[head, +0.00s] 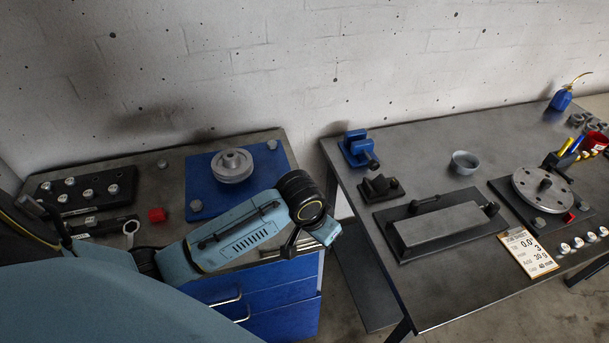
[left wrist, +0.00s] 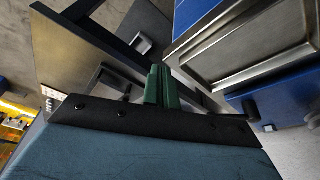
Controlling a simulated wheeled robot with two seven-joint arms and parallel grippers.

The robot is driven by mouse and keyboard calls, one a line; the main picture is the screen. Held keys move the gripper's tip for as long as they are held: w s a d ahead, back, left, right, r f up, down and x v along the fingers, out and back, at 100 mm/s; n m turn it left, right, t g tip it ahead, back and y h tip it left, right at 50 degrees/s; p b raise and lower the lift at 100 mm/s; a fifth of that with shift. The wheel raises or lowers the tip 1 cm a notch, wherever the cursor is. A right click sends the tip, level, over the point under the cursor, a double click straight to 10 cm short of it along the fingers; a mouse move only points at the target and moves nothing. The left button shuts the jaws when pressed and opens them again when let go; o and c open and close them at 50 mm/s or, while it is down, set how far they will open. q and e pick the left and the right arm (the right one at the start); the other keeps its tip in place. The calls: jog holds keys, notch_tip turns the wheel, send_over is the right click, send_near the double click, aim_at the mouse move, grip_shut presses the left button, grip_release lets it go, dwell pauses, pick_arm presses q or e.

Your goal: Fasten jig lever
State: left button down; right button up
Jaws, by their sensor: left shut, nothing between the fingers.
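A jig with a black base plate (head: 388,222) and a long grey block (head: 445,224) lies on the right-hand table. A black lever-like handle (head: 424,203) lies along the block's back left side, and a dark knob (head: 490,209) stands at its right end. My left gripper's green fingers (left wrist: 161,86) are together and empty in the left wrist view. In the head view its light blue body shows between the two tables, left of the jig and well apart from it; the fingertips are hidden there. My right gripper is not in view.
A blue vise (head: 358,148), a dark block fixture (head: 381,188) and a grey bowl (head: 464,162) stand behind the jig. A rotor disc (head: 540,190) and a label card (head: 527,251) are to its right. The table's front left is clear.

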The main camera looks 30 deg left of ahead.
pick_arm(q)
jog(key=w+a+r+n+y, duration=0.1)
jog(key=w+a+r+n, duration=0.1)
jog(key=w+a+r, duration=0.2)
jog(key=w+a+r+n, duration=0.2)
jog(key=w+a+r, duration=0.2)
jog(key=w+a, duration=0.5)
jog(key=shift+w+a+r+y, duration=0.2)
jog(key=shift+w+a+y, duration=0.2)
jog(key=shift+w, duration=0.25)
jog(key=shift+f, duration=0.1)
jog(key=x, duration=0.2)
jog(key=s+x, duration=0.1)
jog(key=x, duration=0.5)
jog(key=shift+s+d+f, duration=0.2)
jog(key=shift+s+f, duration=0.05)
jog(key=shift+f, duration=0.3)
jog(key=shift+s+d+p, duration=0.15)
jog(key=shift+s+p, duration=0.5)
jog(key=shift+s, duration=0.2)
jog(key=shift+d, duration=0.15)
